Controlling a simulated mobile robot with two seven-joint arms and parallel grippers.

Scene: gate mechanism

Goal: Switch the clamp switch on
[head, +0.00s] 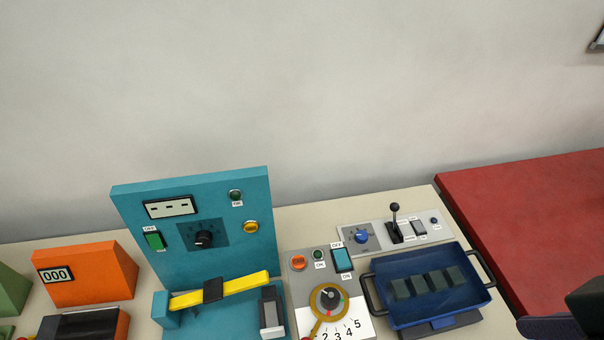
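No switch has a legible "clamp" label, so I cannot tell which one is the clamp switch. A green rocker switch (155,240) with a small label above it sits on the left of the upright teal panel (190,265). A teal rocker switch (342,260) on the grey dial unit (300,279) has OFF above it and ON below. A small grey rocker (419,228) sits beside a black lever (395,222) on the light grey panel at the back. I cannot tell the rockers' positions for sure. Neither gripper is recognisably in view.
A yellow bar (245,286) with a black piece around it lies across the teal unit's front. A blue tray (397,312) holding several dark blocks stands right of the dial. An orange box (95,281) stands left. Dark parts (590,303) fill the lower right corner.

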